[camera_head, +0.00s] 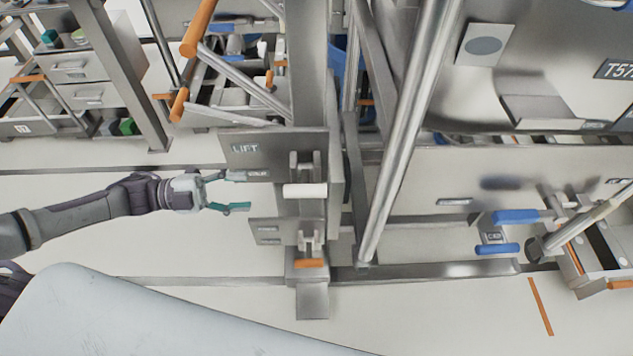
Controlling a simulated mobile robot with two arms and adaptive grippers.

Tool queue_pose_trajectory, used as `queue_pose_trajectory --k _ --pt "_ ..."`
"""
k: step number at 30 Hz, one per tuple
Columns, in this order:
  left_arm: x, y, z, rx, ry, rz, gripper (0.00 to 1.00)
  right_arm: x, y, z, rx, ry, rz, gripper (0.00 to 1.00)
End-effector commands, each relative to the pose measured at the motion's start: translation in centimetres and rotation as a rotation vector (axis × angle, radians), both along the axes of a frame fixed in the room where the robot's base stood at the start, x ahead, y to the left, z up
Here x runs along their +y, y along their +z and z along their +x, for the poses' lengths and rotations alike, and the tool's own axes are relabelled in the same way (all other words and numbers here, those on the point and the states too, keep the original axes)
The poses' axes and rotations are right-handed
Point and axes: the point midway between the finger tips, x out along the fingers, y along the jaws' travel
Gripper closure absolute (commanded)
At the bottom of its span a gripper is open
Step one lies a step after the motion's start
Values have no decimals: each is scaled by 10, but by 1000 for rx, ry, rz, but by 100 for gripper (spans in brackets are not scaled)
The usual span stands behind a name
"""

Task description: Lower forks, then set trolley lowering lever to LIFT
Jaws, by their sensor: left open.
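The trolley's grey metal panel (275,150) stands at the centre, with the word LIFT near its upper left. A lever with a white horizontal handle (305,190) sticks out in front of the panel, below and right of that word. A second, lower lever or pedal has an orange end (309,263). My left gripper (241,192) is open and empty, its teal-tipped fingers pointing right. In the picture it is just left of the white handle, and the two look apart. I cannot clearly pick out the forks. My right gripper is not in view.
A slanted silver pole (410,130) rises right of the panel. Orange-ended bars (198,30) jut out above left. Blue handles (515,216) and a cart stand at right. Grey drawers (85,75) stand at back left.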

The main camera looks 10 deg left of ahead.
Motion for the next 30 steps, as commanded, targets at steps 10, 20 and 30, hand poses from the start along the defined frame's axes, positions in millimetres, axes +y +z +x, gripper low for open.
queue_pose_trajectory --k 10,20,30 --pt "-46 6 9 -7 -20 -7 46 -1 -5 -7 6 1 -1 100" --pt "-109 5 28 -7 -17 -5 46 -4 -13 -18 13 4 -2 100" --pt "-133 3 35 -5 -14 -2 46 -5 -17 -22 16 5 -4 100"
